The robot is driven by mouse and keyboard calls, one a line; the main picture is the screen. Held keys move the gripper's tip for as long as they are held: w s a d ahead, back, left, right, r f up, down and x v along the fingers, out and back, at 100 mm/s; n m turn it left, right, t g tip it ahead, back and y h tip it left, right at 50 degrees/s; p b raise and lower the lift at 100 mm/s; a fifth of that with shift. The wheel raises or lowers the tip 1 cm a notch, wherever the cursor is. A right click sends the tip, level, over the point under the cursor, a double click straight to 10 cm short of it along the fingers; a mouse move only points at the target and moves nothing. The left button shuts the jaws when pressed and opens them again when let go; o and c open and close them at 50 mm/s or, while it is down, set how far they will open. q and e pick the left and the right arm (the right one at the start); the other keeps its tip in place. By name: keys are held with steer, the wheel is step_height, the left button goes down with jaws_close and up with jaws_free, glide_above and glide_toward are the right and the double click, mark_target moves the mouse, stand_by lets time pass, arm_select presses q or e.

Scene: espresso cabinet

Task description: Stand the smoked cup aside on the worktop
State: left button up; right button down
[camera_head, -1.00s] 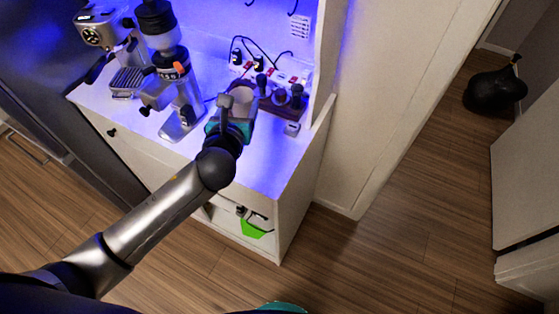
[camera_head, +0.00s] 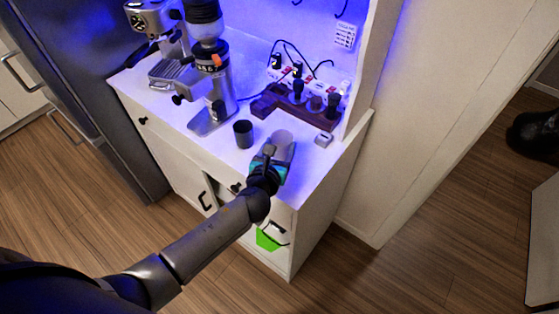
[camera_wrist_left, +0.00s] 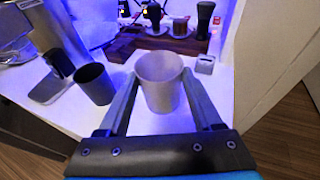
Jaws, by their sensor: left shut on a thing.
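My left gripper (camera_head: 277,156) is shut on the smoked cup (camera_head: 281,146), a pale greyish, cloudy cup, at the front right of the white worktop (camera_head: 308,153). In the left wrist view the smoked cup (camera_wrist_left: 160,80) stands upright between the two fingers of my left gripper (camera_wrist_left: 161,108). I cannot tell whether its base touches the worktop. A second cup, dark grey (camera_head: 243,133), stands upright on the worktop to its left, apart from it; it also shows in the left wrist view (camera_wrist_left: 94,84). My right gripper is not in view.
A dark wooden holder (camera_head: 285,109) with several black-handled tools stands behind the cups. A small white box (camera_head: 323,140) sits right of the smoked cup. A grinder (camera_head: 212,90) and an espresso machine (camera_head: 165,55) stand at the left. The worktop's front edge is close to my gripper.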

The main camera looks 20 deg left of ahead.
mark_target(279, 158)
arm_select(q)
steer(key=shift+f+b, duration=1.2)
steer(key=shift+f, duration=0.9)
steer(key=shift+f, duration=0.15)
steer(key=o, duration=1.4)
steer(key=shift+r, duration=0.3)
steer(key=p+v, duration=0.1)
steer(key=v, duration=1.1)
steer(key=shift+p, duration=0.3)
